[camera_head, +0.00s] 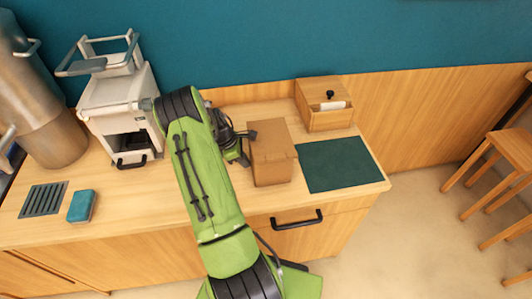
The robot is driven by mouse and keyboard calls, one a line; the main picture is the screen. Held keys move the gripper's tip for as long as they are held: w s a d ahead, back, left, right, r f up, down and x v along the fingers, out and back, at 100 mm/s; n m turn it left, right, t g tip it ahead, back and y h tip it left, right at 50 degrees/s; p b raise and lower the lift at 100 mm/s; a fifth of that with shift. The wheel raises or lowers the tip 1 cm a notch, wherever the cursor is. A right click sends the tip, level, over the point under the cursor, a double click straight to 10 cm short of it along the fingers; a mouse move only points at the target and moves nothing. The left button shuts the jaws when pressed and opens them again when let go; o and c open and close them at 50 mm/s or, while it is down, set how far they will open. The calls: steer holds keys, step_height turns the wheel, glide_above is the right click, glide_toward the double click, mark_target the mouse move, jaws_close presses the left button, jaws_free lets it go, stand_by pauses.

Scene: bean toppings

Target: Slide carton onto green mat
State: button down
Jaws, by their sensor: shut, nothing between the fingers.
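The brown carton (271,155) stands on the wooden counter, just left of the dark green mat (339,165). A narrow strip at most separates the carton from the mat's left edge. The mat lies flat and bare near the counter's right end. My gripper (247,147) is at the carton's left side, close to it or touching it; I cannot tell which. Its fingers are shut with nothing between them. My green arm reaches up from the bottom and hides part of the counter to the left of the carton.
A wooden box (325,117) with a black knob stands behind the mat. A white machine (120,108) and a metal urn (48,120) stand at left. A blue sponge-like block (82,206) lies near a drain grate (43,199). The counter (150,205) ends right of the mat.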

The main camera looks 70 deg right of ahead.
steer(key=shift+s+d+b, duration=0.3)
steer(key=shift+s+d, duration=1.35)
steer(key=shift+s, duration=2.35)
steer(key=shift+s+d+b, duration=0.35)
steer(key=shift+s+d, duration=1.35)
steer(key=shift+s, duration=2.35)
steer(key=shift+s+d+b, duration=0.3)
steer(key=shift+s+d, duration=1.35)
steer(key=shift+s, duration=2.35)
steer(key=shift+w+a, duration=0.3)
steer(key=shift+w, duration=0.45)
steer(key=shift+w+a, duration=0.3)
steer(key=shift+w, duration=0.4)
step_height(320, 180, up, 10)
steer(key=p, duration=0.7)
